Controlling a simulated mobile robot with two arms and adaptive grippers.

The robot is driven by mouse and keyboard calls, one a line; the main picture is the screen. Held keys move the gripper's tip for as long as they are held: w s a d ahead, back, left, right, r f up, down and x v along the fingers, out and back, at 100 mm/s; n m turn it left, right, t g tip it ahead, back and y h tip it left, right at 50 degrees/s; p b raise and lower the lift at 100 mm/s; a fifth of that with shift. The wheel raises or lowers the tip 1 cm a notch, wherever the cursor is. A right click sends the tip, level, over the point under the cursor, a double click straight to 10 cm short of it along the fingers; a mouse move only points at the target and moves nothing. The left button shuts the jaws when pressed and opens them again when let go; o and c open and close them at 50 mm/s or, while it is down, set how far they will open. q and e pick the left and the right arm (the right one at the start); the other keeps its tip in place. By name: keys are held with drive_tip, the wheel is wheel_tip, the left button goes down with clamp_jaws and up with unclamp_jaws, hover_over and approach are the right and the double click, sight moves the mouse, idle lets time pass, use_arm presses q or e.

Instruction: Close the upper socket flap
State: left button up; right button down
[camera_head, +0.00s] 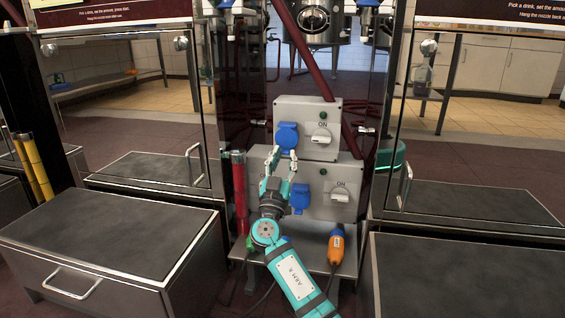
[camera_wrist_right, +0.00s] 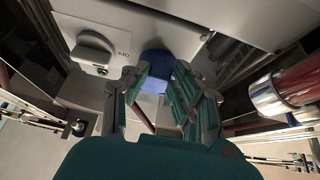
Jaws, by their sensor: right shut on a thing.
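The upper socket box (camera_head: 307,113) is a grey panel with a blue socket flap (camera_head: 287,135) on its left, a green lamp and a switch marked ON. My right gripper (camera_head: 281,154) reaches up from below, its fingertips at the lower edge of this flap. In the right wrist view the blue flap (camera_wrist_right: 157,70) sits between the fingertips of the right gripper (camera_wrist_right: 157,84), which is shut on it. I cannot tell how far the flap stands from its socket. My left gripper is not in view.
A lower box has another blue flap (camera_head: 300,197) and an ON switch (camera_head: 340,193), close beside my right wrist. An orange plug (camera_head: 336,245) stands on the shelf below. Dark red hoses and a red cylinder (camera_head: 239,190) flank the boxes.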

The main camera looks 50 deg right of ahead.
drive_tip(key=c, duration=1.1)
unclamp_jaws()
drive_tip(key=shift+v, duration=3.7)
